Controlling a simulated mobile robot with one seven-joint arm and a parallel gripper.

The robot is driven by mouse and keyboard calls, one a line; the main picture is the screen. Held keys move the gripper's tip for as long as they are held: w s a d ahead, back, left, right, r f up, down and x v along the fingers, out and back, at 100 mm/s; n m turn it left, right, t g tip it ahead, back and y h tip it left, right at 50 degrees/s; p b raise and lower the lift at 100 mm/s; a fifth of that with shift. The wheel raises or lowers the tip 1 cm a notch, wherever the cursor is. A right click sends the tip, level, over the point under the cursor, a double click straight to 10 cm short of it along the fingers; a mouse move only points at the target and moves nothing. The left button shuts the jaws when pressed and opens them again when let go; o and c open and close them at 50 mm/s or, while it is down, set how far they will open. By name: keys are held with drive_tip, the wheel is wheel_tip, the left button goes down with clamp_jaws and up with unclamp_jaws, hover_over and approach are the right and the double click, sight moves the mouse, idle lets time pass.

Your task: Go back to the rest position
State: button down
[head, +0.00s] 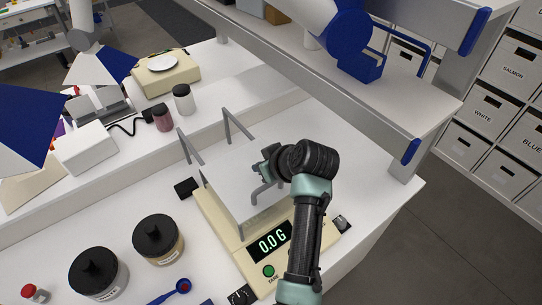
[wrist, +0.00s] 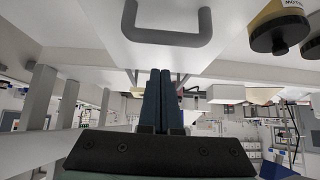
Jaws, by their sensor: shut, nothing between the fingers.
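My arm reaches in from the bottom of the head view, and my gripper (head: 265,168) is over the cream weighing scale (head: 218,222). In the wrist view the two dark fingers of my gripper (wrist: 161,88) are pressed together with nothing between them. The scale's display (head: 270,242) reads 0.0 G. A grey U-shaped handle (wrist: 168,38) on a white panel also shows in the wrist view, apart from the fingertips.
Two black-lidded jars (head: 98,272) (head: 158,240) stand at the front left, near a blue spoon (head: 170,292). A raised shelf (head: 345,100) crosses behind the scale. Labelled boxes (head: 485,105) fill the right.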

drive_tip(key=s+b+v, duration=0.1)
drive_tip(key=b+v, duration=0.1)
drive_tip(key=v, duration=0.5)
wheel_tip(320, 180, up, 25)
drive_tip(key=w+m+t+h+b, duration=0.1)
drive_tip(key=m+t+h+b, duration=0.2)
drive_tip(key=t, duration=0.8)
drive_tip(key=s+a+r+m+t+h, duration=0.1)
drive_tip(key=s+a+r+m+t, duration=0.1)
drive_tip(key=s+r+t, duration=0.7)
drive_tip(key=s+r+m, duration=0.1)
drive_tip(key=s+r, duration=0.6)
drive_tip(key=r, duration=0.3)
drive_tip(key=shift+s+a+m+h+b, duration=0.2)
drive_tip(key=shift+s+m+h+b, duration=0.05)
drive_tip(key=shift+m+h+b, duration=0.05)
